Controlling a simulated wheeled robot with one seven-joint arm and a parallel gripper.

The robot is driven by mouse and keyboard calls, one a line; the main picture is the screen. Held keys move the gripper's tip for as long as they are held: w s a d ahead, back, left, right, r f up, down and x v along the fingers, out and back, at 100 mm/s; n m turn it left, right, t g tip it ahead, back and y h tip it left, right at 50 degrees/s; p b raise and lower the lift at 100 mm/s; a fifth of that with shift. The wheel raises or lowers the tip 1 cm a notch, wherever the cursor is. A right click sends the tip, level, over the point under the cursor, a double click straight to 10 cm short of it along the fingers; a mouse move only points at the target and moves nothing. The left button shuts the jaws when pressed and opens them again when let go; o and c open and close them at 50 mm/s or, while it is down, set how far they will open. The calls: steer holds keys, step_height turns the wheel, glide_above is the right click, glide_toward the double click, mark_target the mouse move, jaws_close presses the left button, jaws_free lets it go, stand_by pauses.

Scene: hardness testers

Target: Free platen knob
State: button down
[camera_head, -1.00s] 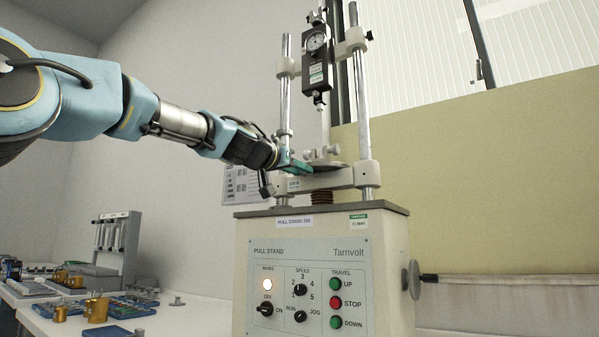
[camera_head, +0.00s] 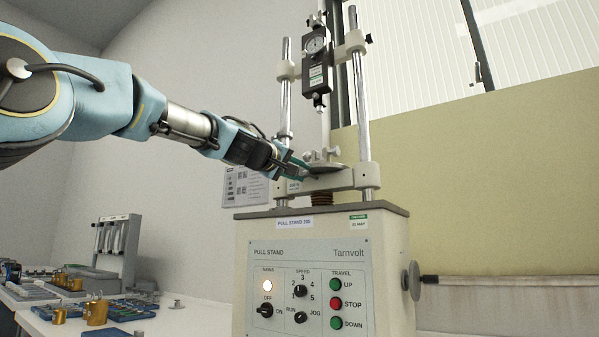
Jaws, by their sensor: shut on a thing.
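The pull stand (camera_head: 385,245) carries a pale crosshead (camera_head: 345,180) between two steel columns. A round grey platen (camera_head: 328,168) sits on it, with small pale fittings (camera_head: 333,152) above. My gripper (camera_head: 309,173) reaches in from the left with its teal fingers at the left front edge of the platen. It is shut on a small part there, which I take to be the platen knob. The fingers hide most of that part, so its shape and turn are unclear.
A force gauge (camera_head: 317,62) hangs above the platen between the columns. The control panel (camera_head: 308,287) is below, with its lamp lit. A handwheel (camera_head: 411,281) sticks out at right. A bench with trays (camera_head: 128,309) and brass pieces stands at left.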

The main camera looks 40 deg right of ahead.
steer(key=n+p, duration=0.1)
steer(key=n, duration=0.5)
steer(key=shift+n, duration=0.3)
steer(key=n+p, duration=0.1)
steer(key=n, duration=0.5)
stand_by(0.4)
steer(key=c, duration=0.6)
jaws_free()
steer(key=shift+c, duration=0.2)
steer(key=shift+a, duration=0.1)
steer(key=b+v, duration=0.4)
steer(key=v, duration=0.6)
steer(key=shift+a, duration=0.3)
